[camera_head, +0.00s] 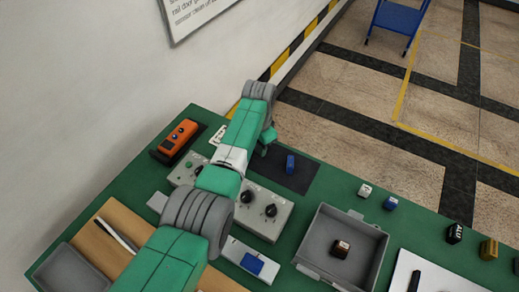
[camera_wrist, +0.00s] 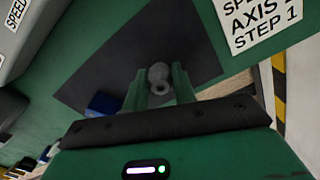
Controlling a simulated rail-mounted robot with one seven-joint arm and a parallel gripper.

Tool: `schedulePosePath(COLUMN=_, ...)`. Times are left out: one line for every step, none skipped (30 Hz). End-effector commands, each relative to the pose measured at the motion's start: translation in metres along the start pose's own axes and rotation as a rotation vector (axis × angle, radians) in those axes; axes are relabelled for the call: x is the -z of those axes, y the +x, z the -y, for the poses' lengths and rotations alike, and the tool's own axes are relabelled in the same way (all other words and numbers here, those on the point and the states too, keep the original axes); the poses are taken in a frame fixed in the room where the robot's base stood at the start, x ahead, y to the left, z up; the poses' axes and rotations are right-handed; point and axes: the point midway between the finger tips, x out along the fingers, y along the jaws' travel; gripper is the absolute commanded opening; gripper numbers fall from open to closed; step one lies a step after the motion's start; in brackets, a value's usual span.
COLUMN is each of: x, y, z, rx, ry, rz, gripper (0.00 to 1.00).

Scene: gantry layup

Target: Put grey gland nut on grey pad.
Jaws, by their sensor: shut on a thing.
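The grey gland nut (camera_wrist: 158,75) is a small round grey piece between the two green fingers of my gripper (camera_wrist: 161,84) in the wrist view. My gripper is shut on it. The dark grey pad (camera_wrist: 125,45) lies behind the nut in the wrist view, and I cannot tell whether the nut touches it. In the head view the pad (camera_head: 298,183) lies on the green bench, with my gripper (camera_head: 262,151) at its far left part. The nut is hidden there.
A blue piece (camera_head: 290,163) stands on the pad and shows beside my left finger in the wrist view (camera_wrist: 103,103). A control box with black knobs (camera_head: 267,209) is close to the pad. A grey bin (camera_head: 327,240) holds a brown block. A white and a blue piece stand right of the pad.

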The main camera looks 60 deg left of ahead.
Motion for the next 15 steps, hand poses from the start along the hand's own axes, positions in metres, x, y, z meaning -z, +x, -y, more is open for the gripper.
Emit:
schedulePosePath(x=-0.0002, y=0.0108, z=-0.0002, rx=-0.001, ry=0.0, rz=0.001, gripper=0.05)
schedulePosePath(x=0.0001, y=0.0112, z=0.0, rx=0.0, ry=0.0, rz=0.0, gripper=0.05)
schedulePosePath(x=0.0003, y=0.0099, z=0.0001, rx=0.001, ry=0.0, rz=-0.001, gripper=0.05)
schedulePosePath(x=0.0004, y=0.0089, z=0.0001, rx=0.001, ry=0.0, rz=-0.001, gripper=0.05)
schedulePosePath(x=0.0003, y=0.0087, z=0.0001, rx=0.001, ry=0.0, rz=-0.001, gripper=0.05)
schedulePosePath(x=0.0003, y=0.0086, z=0.0, rx=0.0, ry=0.0, rz=-0.001, gripper=0.05)
schedulePosePath(x=0.0002, y=0.0086, z=0.0, rx=0.0, ry=0.0, rz=-0.001, gripper=0.05)
schedulePosePath(x=0.0002, y=0.0091, z=0.0, rx=0.0, ry=0.0, rz=-0.001, gripper=0.05)
schedulePosePath(x=0.0002, y=0.0105, z=-0.0001, rx=0.0, ry=0.0, rz=-0.001, gripper=0.05)
schedulePosePath(x=0.0002, y=0.0119, z=-0.0001, rx=0.0, ry=0.0, rz=0.0, gripper=0.05)
schedulePosePath(x=0.0001, y=0.013, z=-0.0001, rx=0.0, ry=0.0, rz=0.0, gripper=0.05)
schedulePosePath(x=0.0001, y=0.0143, z=-0.0001, rx=0.0, ry=0.0, rz=0.0, gripper=0.05)
schedulePosePath(x=0.0002, y=0.0132, z=-0.0001, rx=0.0, ry=0.0, rz=-0.001, gripper=0.3)
schedulePosePath(x=0.0001, y=0.0127, z=-0.0001, rx=0.0, ry=0.0, rz=0.0, gripper=0.36)
schedulePosePath(x=0.0001, y=0.0127, z=-0.0001, rx=0.0, ry=0.0, rz=0.0, gripper=0.44)
